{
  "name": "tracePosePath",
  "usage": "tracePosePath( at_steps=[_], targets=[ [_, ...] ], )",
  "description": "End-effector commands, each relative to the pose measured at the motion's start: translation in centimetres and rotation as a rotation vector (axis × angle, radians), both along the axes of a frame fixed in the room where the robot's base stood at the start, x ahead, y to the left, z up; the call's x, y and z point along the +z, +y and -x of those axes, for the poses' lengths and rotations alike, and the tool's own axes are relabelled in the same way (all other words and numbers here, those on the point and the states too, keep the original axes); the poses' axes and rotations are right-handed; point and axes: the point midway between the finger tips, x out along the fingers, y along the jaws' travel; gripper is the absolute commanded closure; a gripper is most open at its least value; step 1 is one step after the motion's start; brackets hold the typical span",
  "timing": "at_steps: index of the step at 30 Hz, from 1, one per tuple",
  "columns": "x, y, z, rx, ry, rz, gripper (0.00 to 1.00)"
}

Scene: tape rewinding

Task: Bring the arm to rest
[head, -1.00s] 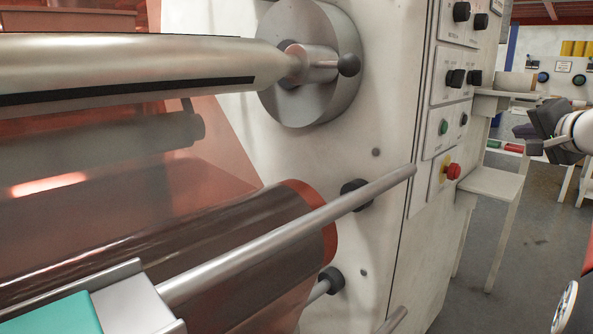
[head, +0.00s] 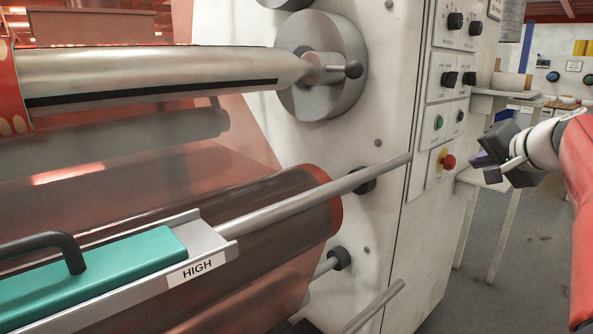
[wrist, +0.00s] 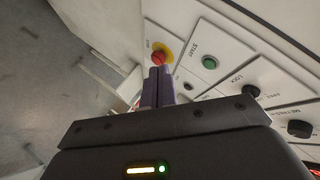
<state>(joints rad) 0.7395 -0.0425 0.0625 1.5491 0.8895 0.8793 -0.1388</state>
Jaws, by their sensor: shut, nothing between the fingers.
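My gripper (head: 480,160) shows at the right of the head view, at the end of my white and red arm. It hangs in free air in front of the machine's control panel side. In the wrist view my gripper (wrist: 158,72) has its two dark purple fingers together, with nothing between them. Beyond the fingertips is the red emergency button (wrist: 162,57) on its yellow plate, apart from them as far as I can tell. The same red button (head: 448,161) shows left of my gripper in the head view.
The machine's pale panel carries a green start button (wrist: 209,62) and black knobs (head: 449,79). A metal bar (head: 310,196) and a teal guard marked HIGH (head: 110,268) jut out at left. A small white table (head: 485,184) stands behind my gripper. Grey floor (head: 530,245) is open at right.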

Motion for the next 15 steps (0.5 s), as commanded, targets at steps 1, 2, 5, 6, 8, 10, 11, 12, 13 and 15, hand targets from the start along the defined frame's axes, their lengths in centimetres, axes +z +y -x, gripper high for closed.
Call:
tracePosePath(
  at_steps=[1,2,5,6,8,10,11,12,13,15],
  targets=[
    [-0.4,2.2,0.5,0.031,0.031,0.020,1.00],
    [-0.9,3.4,1.0,0.047,0.053,0.033,1.00],
    [-3.0,8.1,3.1,0.119,0.140,0.093,1.00],
    [-4.1,10.2,4.4,0.155,0.180,0.126,1.00],
    [-6.0,13.4,6.9,0.216,0.247,0.186,1.00],
    [-8.7,16.7,10.4,0.292,0.323,0.268,1.00],
    [-9.8,17.8,11.9,0.324,0.353,0.305,1.00],
    [-11.3,19.1,14.0,0.364,0.391,0.354,1.00],
    [-12.4,19.8,15.5,0.395,0.415,0.391,1.00],
    [-15.0,21.0,18.8,0.459,0.466,0.475,1.00]
  ],
)
